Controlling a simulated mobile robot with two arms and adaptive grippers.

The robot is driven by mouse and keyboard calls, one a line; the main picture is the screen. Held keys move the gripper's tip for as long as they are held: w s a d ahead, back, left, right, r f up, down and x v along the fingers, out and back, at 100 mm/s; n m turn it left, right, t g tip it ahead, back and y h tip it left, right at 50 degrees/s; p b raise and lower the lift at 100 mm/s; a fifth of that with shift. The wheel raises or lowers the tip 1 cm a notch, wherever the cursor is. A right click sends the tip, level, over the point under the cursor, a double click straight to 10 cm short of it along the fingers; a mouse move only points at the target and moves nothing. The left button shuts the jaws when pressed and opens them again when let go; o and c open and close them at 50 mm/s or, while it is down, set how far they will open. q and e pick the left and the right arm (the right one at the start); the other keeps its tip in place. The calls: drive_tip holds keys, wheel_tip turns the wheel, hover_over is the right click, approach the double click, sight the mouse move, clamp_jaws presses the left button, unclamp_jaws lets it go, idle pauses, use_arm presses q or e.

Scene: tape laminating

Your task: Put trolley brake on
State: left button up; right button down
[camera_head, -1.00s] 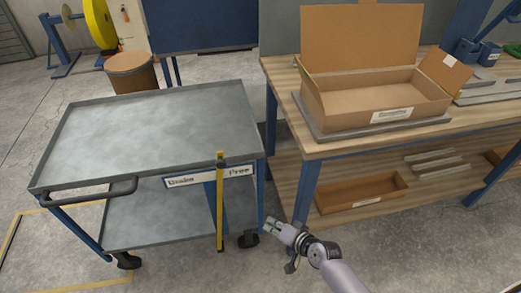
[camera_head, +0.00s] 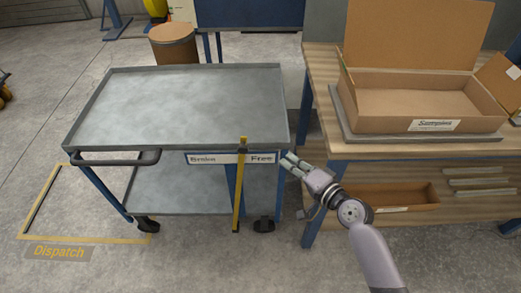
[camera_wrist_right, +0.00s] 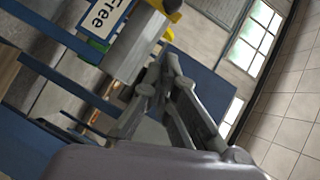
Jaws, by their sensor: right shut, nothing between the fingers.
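The grey two-shelf trolley (camera_head: 185,105) stands left of the workbench, with a black push handle (camera_head: 115,158) at its front left. A label plate (camera_head: 205,158) on its front edge reads "Brake" at left and "Free" at right. A yellow lever (camera_head: 239,195) stands upright in front of the plate, between the words and nearer "Free". My right gripper (camera_head: 289,163) is shut and empty, just right of the plate's "Free" end. In the right wrist view, the closed fingers (camera_wrist_right: 170,62) show near the "Free" plate (camera_wrist_right: 103,18) and a yellow part (camera_wrist_right: 172,10). My left gripper is out of view.
The workbench (camera_head: 470,150) at right holds an open "Samples" carton (camera_head: 380,98); a shallow box (camera_head: 400,195) lies on its lower shelf. A yellow floor outline marked "Dispatch" (camera_head: 60,251) lies at left. A brown drum (camera_head: 173,45) stands behind the trolley.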

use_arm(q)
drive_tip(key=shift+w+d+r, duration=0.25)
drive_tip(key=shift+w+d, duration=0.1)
use_arm(e)
drive_tip(key=w+a+f, duration=0.3)
drive_tip(key=w+a, duration=0.4)
drive_tip(key=a, duration=0.1)
drive_tip(key=shift+a, duration=0.2)
drive_tip(key=shift+w, duration=0.1)
